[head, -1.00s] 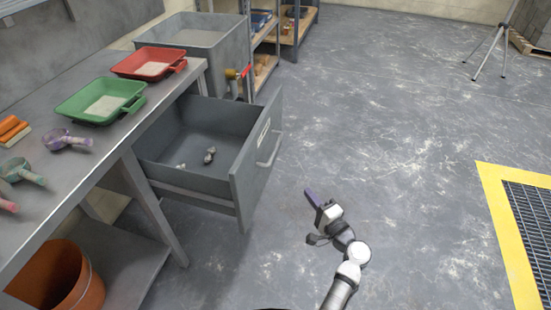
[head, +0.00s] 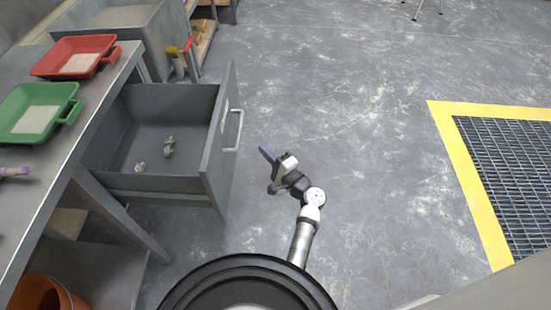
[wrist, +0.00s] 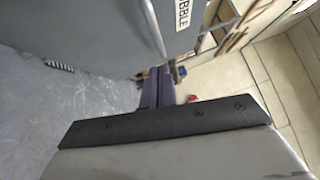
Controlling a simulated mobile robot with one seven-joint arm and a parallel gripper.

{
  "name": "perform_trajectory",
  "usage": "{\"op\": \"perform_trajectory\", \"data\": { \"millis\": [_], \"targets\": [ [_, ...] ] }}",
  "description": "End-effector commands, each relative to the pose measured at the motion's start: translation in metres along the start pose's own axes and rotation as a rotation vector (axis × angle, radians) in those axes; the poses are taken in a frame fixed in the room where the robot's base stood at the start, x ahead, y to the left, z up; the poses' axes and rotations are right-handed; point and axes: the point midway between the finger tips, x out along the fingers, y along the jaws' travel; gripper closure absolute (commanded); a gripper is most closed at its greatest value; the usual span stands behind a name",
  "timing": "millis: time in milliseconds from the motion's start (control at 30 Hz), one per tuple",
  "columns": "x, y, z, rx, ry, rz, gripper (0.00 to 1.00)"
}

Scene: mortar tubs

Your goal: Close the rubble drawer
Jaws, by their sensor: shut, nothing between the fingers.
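The rubble drawer (head: 212,150) is a grey metal drawer pulled out from under the workbench, with a few small rubble pieces (head: 168,146) on its floor. Its front panel carries a pale bar handle (head: 239,131). My gripper (head: 266,152) has purple fingers, shut and empty, in front of the drawer and to the right of the handle, apart from it. In the wrist view the purple fingers (wrist: 157,88) lie together, and the drawer front (wrist: 90,25) with a label (wrist: 183,12), partly cut off and ending in "BBLE", fills the top.
The workbench (head: 100,110) holds a green tray (head: 38,112) and a red tray (head: 75,57). An orange bucket (head: 45,295) sits below the bench. The floor right of my gripper is clear up to a yellow-edged grate (head: 440,130).

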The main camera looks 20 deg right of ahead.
Motion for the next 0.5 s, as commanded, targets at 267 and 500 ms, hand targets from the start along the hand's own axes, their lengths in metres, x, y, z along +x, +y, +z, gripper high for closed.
{"op": "perform_trajectory", "data": {
  "millis": [267,500],
  "targets": [
    [0.042,-0.003,0.019,0.001,-0.002,0.001,1.00],
    [0.051,0.000,0.029,0.000,-0.001,0.001,1.00]
  ]
}}
